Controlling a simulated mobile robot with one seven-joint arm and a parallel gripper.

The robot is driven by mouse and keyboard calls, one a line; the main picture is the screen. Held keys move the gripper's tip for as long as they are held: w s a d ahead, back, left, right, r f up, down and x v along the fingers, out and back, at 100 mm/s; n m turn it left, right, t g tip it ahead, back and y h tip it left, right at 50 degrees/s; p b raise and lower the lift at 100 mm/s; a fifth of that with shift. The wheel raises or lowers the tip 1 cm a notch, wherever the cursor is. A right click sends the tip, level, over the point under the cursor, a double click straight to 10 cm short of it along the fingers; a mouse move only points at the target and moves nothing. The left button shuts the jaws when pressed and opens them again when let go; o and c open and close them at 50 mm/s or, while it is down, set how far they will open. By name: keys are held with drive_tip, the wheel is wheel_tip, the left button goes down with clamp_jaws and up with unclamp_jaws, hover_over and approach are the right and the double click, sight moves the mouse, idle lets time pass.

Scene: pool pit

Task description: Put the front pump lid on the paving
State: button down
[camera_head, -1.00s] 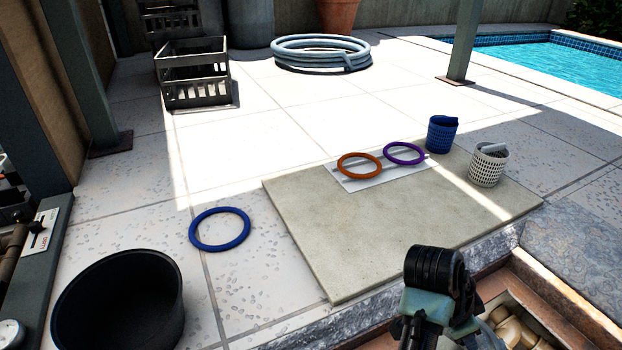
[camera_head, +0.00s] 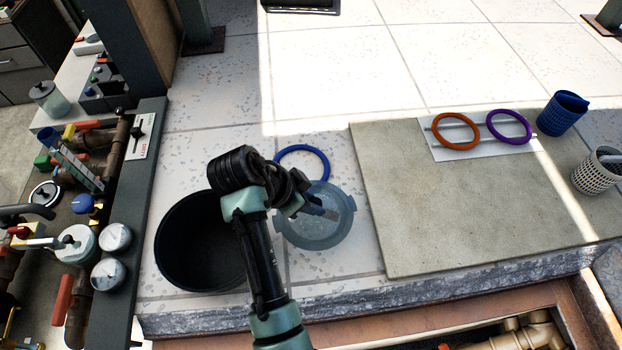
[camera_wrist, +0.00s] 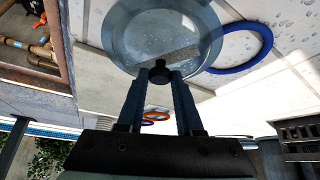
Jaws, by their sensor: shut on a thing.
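The pump lid is a clear, bluish round disc (camera_head: 330,228) with a dark knob. My gripper (camera_head: 303,204) is shut on this knob. The wrist view shows the lid (camera_wrist: 128,38) beyond the fingers (camera_wrist: 160,76), with the knob between their tips. The lid is over the paving (camera_head: 345,262), between the black tub and the slab. I cannot tell whether it touches the paving or hangs just above it. It hides the near part of a blue ring (camera_head: 316,152).
A black tub (camera_head: 175,240) stands left of the lid, partly behind my arm. A raised slab (camera_head: 440,220) lies right, with orange (camera_head: 455,132) and purple (camera_head: 509,127) rings and two baskets. Pipes and gauges (camera_head: 108,273) fill the left. An open pit lies in front.

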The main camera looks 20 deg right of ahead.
sight(309, 218)
drive_tip(key=shift+a+f+b, duration=0.25)
drive_tip(key=shift+f+b, duration=2.1)
drive_tip(key=shift+f, duration=0.5)
drive_tip(key=shift+f+b, duration=0.45)
drive_tip(key=shift+f, duration=0.15)
drive_tip(key=shift+c, duration=2.4)
unclamp_jaws()
drive_tip(key=v, duration=1.1)
drive_tip(key=shift+r+p, duration=0.4)
drive_tip(key=shift+r, duration=0.05)
drive_tip(key=shift+s+a+r+p, duration=0.1)
drive_tip(key=shift+a+r+p, duration=0.3)
drive_tip(key=shift+r+p, duration=0.1)
